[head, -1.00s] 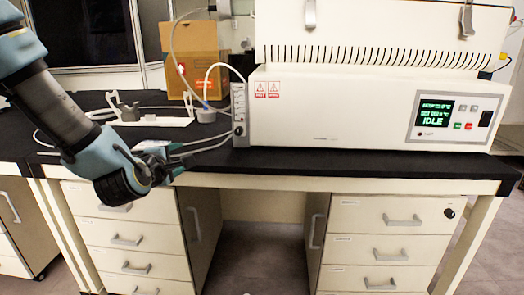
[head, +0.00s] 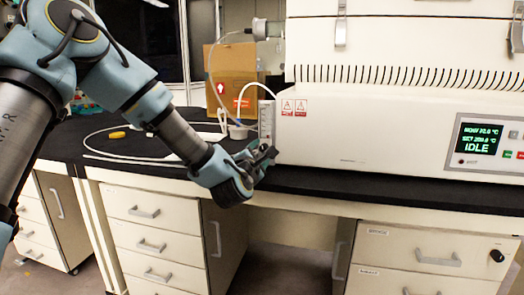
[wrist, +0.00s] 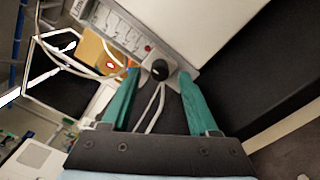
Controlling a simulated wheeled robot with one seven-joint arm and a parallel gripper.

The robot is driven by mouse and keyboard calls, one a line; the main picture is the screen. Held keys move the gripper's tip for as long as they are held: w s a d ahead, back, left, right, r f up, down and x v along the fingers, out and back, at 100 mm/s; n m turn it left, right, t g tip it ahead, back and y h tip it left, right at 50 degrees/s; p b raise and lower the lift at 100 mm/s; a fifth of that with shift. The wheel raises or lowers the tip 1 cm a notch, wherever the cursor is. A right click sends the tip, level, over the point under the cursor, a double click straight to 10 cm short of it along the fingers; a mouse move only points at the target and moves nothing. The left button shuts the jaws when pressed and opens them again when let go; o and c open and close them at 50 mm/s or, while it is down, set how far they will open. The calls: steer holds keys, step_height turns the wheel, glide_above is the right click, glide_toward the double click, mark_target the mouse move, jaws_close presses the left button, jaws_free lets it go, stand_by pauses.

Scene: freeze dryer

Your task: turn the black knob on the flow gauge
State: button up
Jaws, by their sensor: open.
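The flow gauge (head: 266,119) is a narrow upright panel at the left end of the white machine's front. In the wrist view the gauge (wrist: 118,32) shows tilted, with its black knob (wrist: 160,69) at its lower end. My gripper (wrist: 155,82) is open, with its two green fingers to the left and right of the knob. I cannot tell whether the fingers touch the knob. In the head view my gripper (head: 268,153) is in front of the gauge's lower end and hides the knob.
The white freeze dryer (head: 380,125) stands on the black bench (head: 330,183), its display (head: 480,138) reading IDLE. A cardboard box (head: 232,75) stands behind the gauge. White tubing (head: 130,158) and a small yellow item (head: 117,134) lie on the bench to the left.

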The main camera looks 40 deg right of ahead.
steer(key=shift+x, duration=0.8)
steer(key=shift+c, duration=0.3)
jaws_close()
